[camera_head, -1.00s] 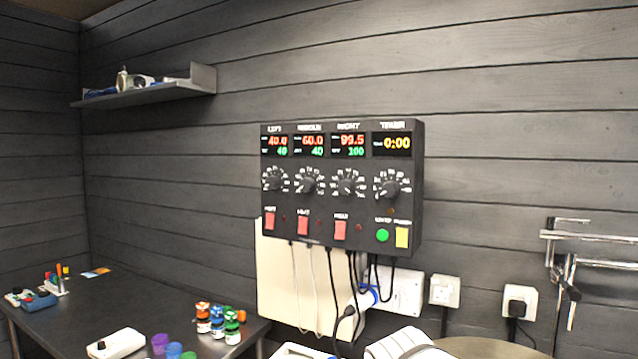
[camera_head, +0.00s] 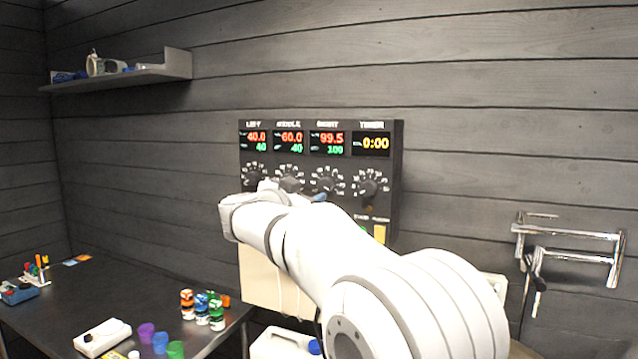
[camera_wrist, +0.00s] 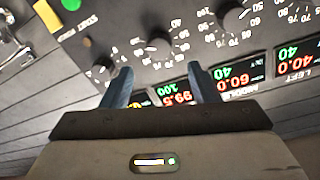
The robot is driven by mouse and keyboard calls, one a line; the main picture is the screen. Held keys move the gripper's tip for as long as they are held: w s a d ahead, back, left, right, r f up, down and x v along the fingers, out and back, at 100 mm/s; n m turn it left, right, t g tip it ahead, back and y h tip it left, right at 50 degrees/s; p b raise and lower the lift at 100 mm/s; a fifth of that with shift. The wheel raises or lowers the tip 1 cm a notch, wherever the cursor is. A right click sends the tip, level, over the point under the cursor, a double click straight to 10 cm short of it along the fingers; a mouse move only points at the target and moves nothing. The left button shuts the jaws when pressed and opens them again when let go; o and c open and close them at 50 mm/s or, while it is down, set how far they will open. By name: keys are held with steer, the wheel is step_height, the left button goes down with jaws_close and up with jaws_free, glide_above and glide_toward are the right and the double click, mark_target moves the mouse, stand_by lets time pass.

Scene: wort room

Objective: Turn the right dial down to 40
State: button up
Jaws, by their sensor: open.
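The right dial (camera_head: 327,183) is a dark knob with a white pointer and scale, third in the row on the black control panel (camera_head: 395,150). Above it the right display (camera_head: 327,142) reads 99.5 in red and 100 in green. In the wrist view, which is upside down, the right dial (camera_wrist: 157,45) lies ahead of and between the fingertips of my gripper (camera_wrist: 160,70). The bluish fingers are spread, with nothing between them, and appear apart from the dial. In the head view my arm hides most of the gripper and the panel's lower part.
The middle dial (camera_wrist: 237,17) and timer dial (camera_wrist: 100,72) sit on either side. The left and middle displays read 40.0 and 60.0, both with 40 in green. A dark table (camera_head: 110,295) with bottles and cups stands at left; metal pipework (camera_head: 570,245) is at right.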

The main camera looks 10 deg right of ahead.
mark_target(323, 186)
steer(key=p+x, duration=0.3)
steer(key=x, duration=0.3)
steer(key=shift+w+d+r+p, duration=0.1)
steer(key=shift+w+r+p, duration=0.1)
steer(key=shift+p, duration=0.15)
steer(key=shift+w+d+f, duration=0.2)
steer(key=shift+w+d, duration=0.2)
steer(key=shift+w, duration=0.05)
steer(key=shift+c, duration=0.4)
steer(key=c, duration=0.9)
